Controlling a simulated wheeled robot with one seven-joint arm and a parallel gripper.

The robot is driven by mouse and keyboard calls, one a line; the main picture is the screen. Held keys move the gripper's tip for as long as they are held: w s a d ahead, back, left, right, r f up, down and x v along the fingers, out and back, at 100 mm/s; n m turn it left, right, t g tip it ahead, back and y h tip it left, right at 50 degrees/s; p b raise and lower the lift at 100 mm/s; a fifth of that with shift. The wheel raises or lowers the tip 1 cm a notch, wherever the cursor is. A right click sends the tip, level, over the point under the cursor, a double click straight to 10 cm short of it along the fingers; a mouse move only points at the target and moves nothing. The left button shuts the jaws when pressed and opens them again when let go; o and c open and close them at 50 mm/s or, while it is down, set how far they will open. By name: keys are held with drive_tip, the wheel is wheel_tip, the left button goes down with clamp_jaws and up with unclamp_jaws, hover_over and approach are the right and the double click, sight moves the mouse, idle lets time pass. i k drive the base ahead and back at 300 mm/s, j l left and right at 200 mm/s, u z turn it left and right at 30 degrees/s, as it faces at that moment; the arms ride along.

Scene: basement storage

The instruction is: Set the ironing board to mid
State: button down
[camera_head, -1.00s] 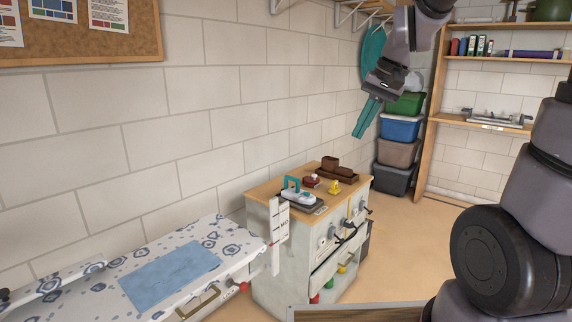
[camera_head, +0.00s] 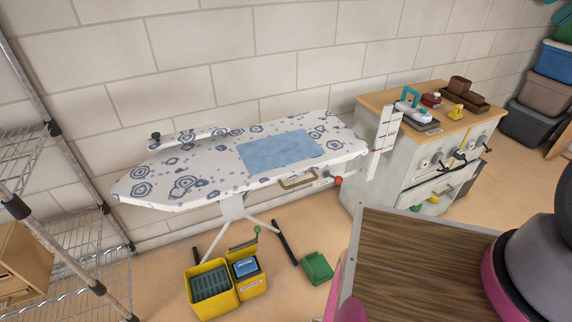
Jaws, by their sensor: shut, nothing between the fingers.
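The ironing board (camera_head: 215,180) stands along the wall, its top level, with a white cover with blue-grey rings and a plain blue patch. A brass-coloured handle (camera_head: 298,182) and a red knob (camera_head: 338,181) sit on its front edge. A white upright scale plate (camera_head: 384,135) stands beyond its right end; its marks are too small to read. A pale support and dark-tipped legs show below. My gripper is outside the present view; only part of my arm shows at the right edge.
A cabinet (camera_head: 412,175) with an iron (camera_head: 411,112) on top stands right of the board. A yellow caddy (camera_head: 210,289) and a green box (camera_head: 317,267) lie on the floor in front. A wire shelf rack (camera_head: 75,255) is at left. A wooden-topped surface (camera_head: 415,262) fills the lower right.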

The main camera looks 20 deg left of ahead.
sight(180, 178)
drive_tip(key=u, duration=1.1)
